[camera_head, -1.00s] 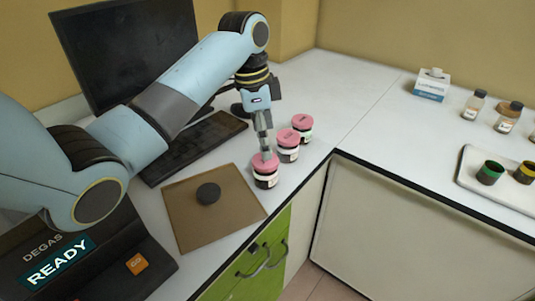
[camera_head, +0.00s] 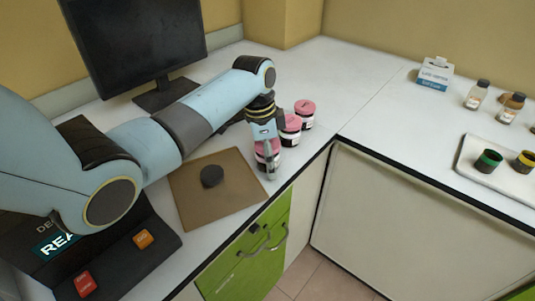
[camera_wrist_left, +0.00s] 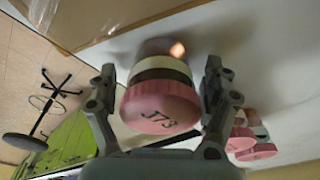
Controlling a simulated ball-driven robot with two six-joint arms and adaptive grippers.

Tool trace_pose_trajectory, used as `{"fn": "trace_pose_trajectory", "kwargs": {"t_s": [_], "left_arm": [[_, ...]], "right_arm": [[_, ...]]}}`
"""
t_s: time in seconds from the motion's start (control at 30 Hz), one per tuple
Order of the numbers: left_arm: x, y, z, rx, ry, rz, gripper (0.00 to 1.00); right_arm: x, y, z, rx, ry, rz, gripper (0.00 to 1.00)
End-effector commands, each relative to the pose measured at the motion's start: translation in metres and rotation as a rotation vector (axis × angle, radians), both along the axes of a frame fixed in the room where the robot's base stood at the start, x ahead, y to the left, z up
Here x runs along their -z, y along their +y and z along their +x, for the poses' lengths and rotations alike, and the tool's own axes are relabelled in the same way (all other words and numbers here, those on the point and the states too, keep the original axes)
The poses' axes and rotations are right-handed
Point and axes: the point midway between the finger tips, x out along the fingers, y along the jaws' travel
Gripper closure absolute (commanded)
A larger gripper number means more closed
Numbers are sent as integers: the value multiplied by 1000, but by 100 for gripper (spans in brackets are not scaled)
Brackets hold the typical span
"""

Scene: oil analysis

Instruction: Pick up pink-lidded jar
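Three pink-lidded jars stand in a row on the white counter near its front edge. My left gripper (camera_head: 270,168) is lowered at the nearest jar (camera_head: 264,158) and partly hides it. In the left wrist view this jar (camera_wrist_left: 160,105), marked J73 on its lid, lies between the two open fingers (camera_wrist_left: 160,95); a gap shows at its right side. The middle jar (camera_head: 291,128) and the far jar (camera_head: 305,112) stand just behind; pink lids also show at the right of the wrist view (camera_wrist_left: 250,145). My right gripper is not in view.
A brown mat (camera_head: 225,200) with a dark round puck (camera_head: 212,176) lies left of the jars. A monitor (camera_head: 135,45) stands behind my arm. Bottles (camera_head: 477,95), a box (camera_head: 434,74) and a tray (camera_head: 500,183) are on the right counter. The counter between is clear.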

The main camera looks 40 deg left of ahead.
Motion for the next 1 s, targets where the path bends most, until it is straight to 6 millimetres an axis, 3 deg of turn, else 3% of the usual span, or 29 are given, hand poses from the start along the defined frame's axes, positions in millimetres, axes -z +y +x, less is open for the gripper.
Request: {"fn": "trace_pose_trajectory", "kwargs": {"t_s": [0.03, 0.17, 0.5, 0.77, 1.0], "left_arm": [[0, 0, 0, 0, 0, 0, 22], [0, 0, 0, 0, 0, 0, 39], [0, 0, 0, -1, 0, 0, 82], [-2, 0, 0, 0, -1, 1, 82], [-25, 1, 1, -1, -3, 0, 82]], "right_arm": [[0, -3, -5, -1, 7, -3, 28], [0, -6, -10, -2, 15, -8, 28], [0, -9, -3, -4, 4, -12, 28], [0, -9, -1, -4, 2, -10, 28], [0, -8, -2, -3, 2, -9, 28]]}}
